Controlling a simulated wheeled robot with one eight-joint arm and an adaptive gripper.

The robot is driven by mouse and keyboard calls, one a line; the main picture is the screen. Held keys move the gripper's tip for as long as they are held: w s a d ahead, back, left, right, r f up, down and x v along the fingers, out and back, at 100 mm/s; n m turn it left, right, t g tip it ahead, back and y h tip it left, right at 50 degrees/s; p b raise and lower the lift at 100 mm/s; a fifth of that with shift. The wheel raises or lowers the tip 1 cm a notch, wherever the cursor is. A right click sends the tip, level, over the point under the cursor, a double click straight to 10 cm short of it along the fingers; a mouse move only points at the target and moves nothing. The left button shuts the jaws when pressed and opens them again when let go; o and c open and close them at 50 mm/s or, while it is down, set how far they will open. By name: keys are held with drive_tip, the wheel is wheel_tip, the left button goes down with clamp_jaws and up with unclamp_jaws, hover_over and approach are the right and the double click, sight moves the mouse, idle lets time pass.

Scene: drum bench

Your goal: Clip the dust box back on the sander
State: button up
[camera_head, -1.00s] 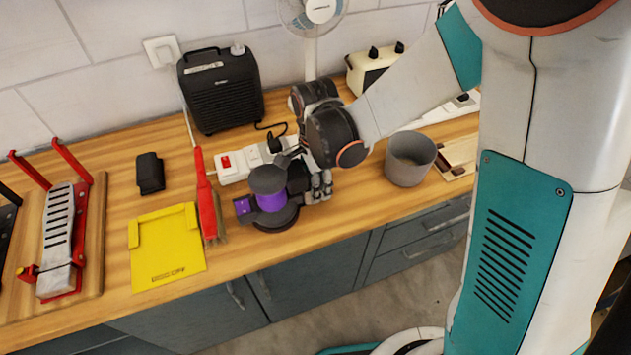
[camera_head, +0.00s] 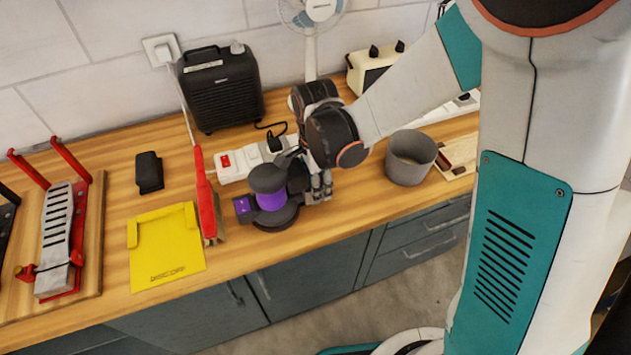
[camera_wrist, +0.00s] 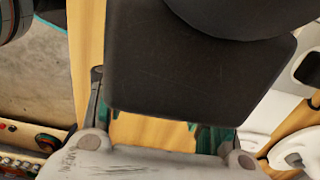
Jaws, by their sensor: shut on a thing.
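The sander (camera_head: 271,201), black with a purple band and a round dark top, stands upright on the bench near its front edge. My gripper (camera_head: 316,188) is at the sander's right side, low over the bench. It is shut on the dust box (camera_head: 298,179), a dark box against or very close to the sander's right side. In the wrist view the dust box (camera_wrist: 195,75) fills the middle between my fingers, with a dark rounded part of the sander (camera_wrist: 245,12) above it. I cannot tell whether the box is clipped on; the joint is hidden.
A red-handled brush (camera_head: 206,198) and a yellow sheet (camera_head: 166,247) lie left of the sander. A white power strip (camera_head: 233,168) and black heater (camera_head: 222,88) are behind. A grey pot (camera_head: 409,158) stands to the right. A small black block (camera_head: 149,172) lies farther left.

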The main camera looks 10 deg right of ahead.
drive_tip(key=o, duration=1)
drive_tip(key=shift+o, duration=0.2)
drive_tip(key=shift+r, duration=0.1)
